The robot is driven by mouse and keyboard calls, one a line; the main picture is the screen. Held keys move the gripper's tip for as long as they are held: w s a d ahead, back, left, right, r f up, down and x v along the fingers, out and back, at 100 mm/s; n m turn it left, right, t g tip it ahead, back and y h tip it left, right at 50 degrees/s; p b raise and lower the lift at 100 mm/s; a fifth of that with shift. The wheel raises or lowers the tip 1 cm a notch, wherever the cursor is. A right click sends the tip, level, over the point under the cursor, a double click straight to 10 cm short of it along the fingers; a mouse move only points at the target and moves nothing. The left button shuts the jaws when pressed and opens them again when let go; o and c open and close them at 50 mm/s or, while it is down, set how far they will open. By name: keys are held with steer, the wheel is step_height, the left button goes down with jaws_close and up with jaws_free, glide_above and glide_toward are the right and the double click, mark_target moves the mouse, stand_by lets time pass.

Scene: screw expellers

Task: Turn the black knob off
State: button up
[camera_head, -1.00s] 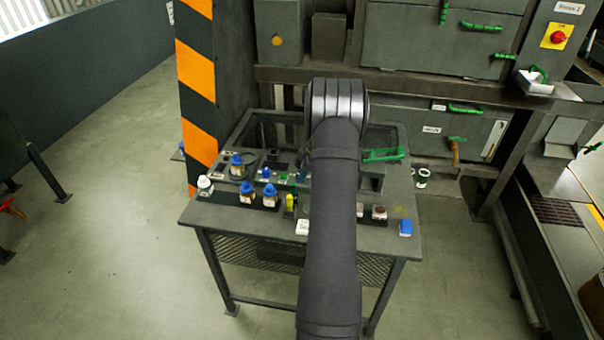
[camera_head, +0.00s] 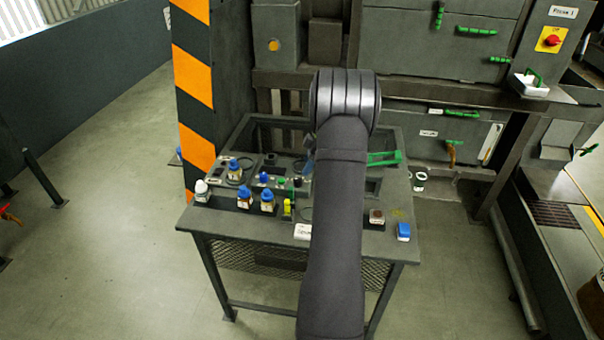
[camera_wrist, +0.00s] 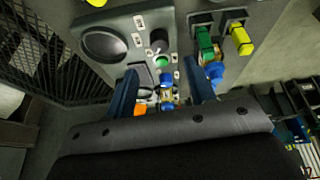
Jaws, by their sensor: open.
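A small dark round knob (camera_wrist: 159,48), which looks like the black knob, sits on a grey panel with white labels in the wrist view, beyond my fingertips. In the head view a small black knob (camera_head: 297,182) shows on the table panel, close to the left of my arm. My gripper (camera_wrist: 163,86) is open, with one blue finger on each side of the panel's small controls. A blue knob (camera_wrist: 167,80) shows between the fingers, and I see nothing held. In the head view my arm hides most of the gripper; whether a finger touches anything cannot be told.
A striped post (camera_head: 194,75) rises at the table's left. Open floor lies further left.

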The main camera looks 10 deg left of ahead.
mark_target(298, 179)
steer(key=v, duration=0.9)
steer(key=shift+r, duration=0.2)
steer(key=x, duration=1.7)
steer(key=shift+f, duration=0.2)
